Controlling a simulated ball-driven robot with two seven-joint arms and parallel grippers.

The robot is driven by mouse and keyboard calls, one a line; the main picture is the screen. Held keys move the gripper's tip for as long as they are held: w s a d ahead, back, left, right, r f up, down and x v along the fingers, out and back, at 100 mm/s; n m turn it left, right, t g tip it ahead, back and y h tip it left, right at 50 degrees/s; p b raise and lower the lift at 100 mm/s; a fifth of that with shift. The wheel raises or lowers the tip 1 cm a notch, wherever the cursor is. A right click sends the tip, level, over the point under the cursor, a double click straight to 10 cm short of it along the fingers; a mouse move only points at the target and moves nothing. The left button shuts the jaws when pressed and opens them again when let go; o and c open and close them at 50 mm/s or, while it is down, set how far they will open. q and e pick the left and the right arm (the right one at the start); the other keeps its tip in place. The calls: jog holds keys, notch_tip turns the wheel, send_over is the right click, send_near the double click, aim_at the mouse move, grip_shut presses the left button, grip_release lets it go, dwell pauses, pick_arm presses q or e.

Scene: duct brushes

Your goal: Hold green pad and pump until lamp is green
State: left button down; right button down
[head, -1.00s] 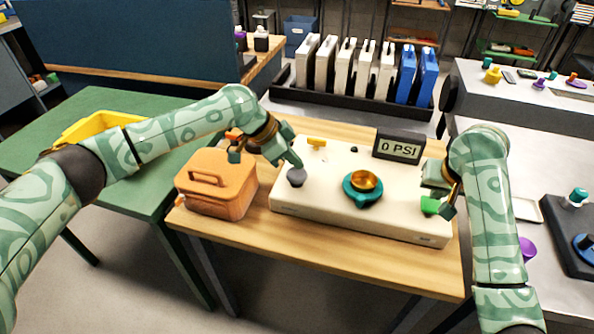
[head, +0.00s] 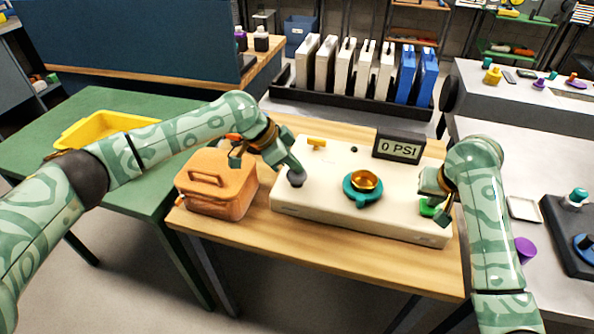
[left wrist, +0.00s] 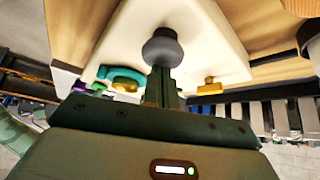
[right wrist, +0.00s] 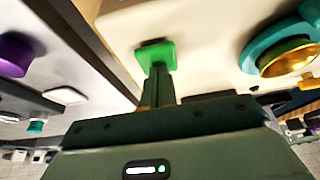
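A cream box (head: 325,203) on a wooden table carries a dark grey round pump knob (head: 296,180) at its left and a green pad (head: 427,209) at its right. My left gripper (head: 294,168) is shut, its tips at the knob; the left wrist view shows the knob (left wrist: 162,48) just beyond the fingers. My right gripper (head: 431,199) is shut, its tips at the pad; the right wrist view shows the pad (right wrist: 155,54) at the finger ends. Both appear to touch. The display (head: 399,148) reads 0 PSI. A small dark round spot (head: 354,149) may be the lamp; none shows green.
A teal dial with a gold centre (head: 363,186) sits mid-box, between my grippers. A yellow-orange handle (head: 316,143) is at the box's back. An orange case (head: 215,187) stands left of the box, close to my left arm. A rack of white and blue cases (head: 350,100) stands behind.

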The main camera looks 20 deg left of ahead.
pick_arm(q)
jog(key=shift+f, duration=0.75)
jog(key=shift+r, duration=1.2)
jog(key=shift+f, duration=0.1)
